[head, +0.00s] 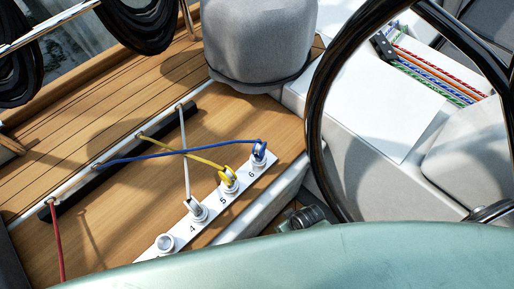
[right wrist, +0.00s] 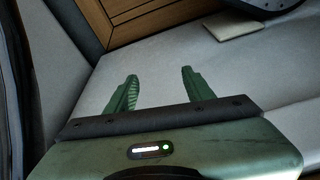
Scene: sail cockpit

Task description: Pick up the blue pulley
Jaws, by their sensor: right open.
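The blue pulley (head: 259,151) sits on a post at the far right end of a white numbered strip (head: 243,192), beside the number 6. A blue rope (head: 190,153) runs from it leftward across the wooden deck and passes over the yellow rope. My right gripper (right wrist: 158,88) shows in the right wrist view with its two green fingers apart and nothing between them. The blue pulley is not in that view. Neither gripper can be made out in the head view.
A yellow pulley (head: 228,179) and a white pulley (head: 195,209) share the strip, with a bare post (head: 165,243) at its lower left. A grey covered drum (head: 258,45) stands behind. A black steering wheel (head: 315,125) rises at right. A dark round fitting (head: 308,216) is near the strip.

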